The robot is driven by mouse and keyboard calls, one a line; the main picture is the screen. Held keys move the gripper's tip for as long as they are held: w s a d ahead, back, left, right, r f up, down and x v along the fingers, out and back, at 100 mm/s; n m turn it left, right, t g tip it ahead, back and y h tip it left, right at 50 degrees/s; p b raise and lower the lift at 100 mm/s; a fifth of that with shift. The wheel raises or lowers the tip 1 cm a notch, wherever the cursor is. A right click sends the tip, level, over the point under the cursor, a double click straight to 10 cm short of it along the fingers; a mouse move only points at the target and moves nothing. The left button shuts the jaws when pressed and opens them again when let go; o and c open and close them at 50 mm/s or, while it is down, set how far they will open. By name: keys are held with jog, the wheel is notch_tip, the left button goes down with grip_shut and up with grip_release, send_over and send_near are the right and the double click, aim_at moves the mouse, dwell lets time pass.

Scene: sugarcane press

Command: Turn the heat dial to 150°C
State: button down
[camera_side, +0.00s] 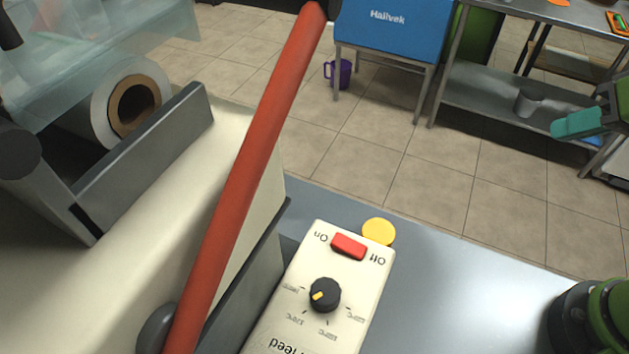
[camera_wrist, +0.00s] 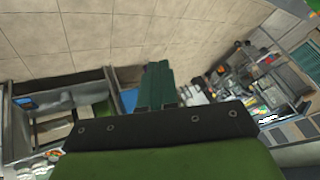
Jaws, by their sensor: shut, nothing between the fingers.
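The heat dial (camera_side: 325,295) is a round black knob on a cream control box (camera_side: 372,270) in the side view. Its yellow mark points left and slightly down in the picture, and the temperature labels around it are upside down and too small to read surely. A red switch (camera_side: 349,246) sits above the dial between "On" and "Off". My gripper (camera_side: 560,126) is at the right edge of the side view, in the air and well apart from the dial. Its teal fingers are together and empty, as the wrist view (camera_wrist: 160,82) also shows. The wrist view does not show the dial.
A long red bar (camera_side: 240,175) slants across the side view, left of the box. A yellow disc (camera_side: 378,231) lies beside the switch. The grey tabletop (camera_side: 470,300) right of the box is clear. A roll (camera_side: 130,100) on a cream machine stands at left.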

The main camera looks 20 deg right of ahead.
jog(key=shift+d+r, duration=0.2)
jog(key=shift+d, duration=0.1)
